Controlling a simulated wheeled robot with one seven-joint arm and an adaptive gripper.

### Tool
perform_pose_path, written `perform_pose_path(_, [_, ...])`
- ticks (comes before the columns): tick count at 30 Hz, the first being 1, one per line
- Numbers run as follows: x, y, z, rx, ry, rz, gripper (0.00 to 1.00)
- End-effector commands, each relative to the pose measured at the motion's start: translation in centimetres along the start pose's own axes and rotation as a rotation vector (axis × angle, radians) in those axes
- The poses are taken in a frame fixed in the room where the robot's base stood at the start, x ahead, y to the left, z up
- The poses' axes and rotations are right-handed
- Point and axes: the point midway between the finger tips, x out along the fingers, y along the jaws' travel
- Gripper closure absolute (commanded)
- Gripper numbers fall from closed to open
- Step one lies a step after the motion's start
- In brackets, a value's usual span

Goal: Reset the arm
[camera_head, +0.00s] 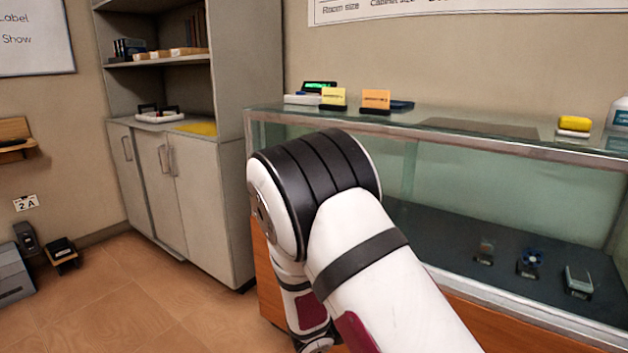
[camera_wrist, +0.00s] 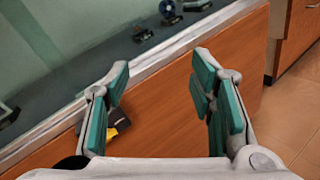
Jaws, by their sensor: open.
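My gripper (camera_wrist: 160,82) shows in the wrist view with its two teal-padded fingers spread wide apart. Nothing is between the fingertips. Beyond them are the wooden front panel and metal edge of the glass display case (camera_wrist: 177,45). In the head view my white and black arm is bent in front of the display case (camera_head: 450,143), covering part of its left side. The gripper itself is hidden in the head view.
Small exhibits, including a silver one (camera_head: 578,282), sit inside the case. Orange and yellow cards (camera_head: 376,99) and a yellow block (camera_head: 574,124) are on its top. A grey cabinet (camera_head: 190,195) stands left. Open floor (camera_head: 125,310) lies at the lower left.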

Motion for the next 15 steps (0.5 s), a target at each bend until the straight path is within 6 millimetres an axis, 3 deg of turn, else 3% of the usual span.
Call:
perform_pose_path(1, [0.5, -0.8, 2.3, 0.056, 0.007, -0.071, 0.50])
perform_pose_path(6, [1.1, -4.5, 8.3, 0.217, 0.030, -0.302, 0.50])
perform_pose_path(15, [-0.5, -12.0, 16.5, 0.494, 0.106, -0.680, 0.50])
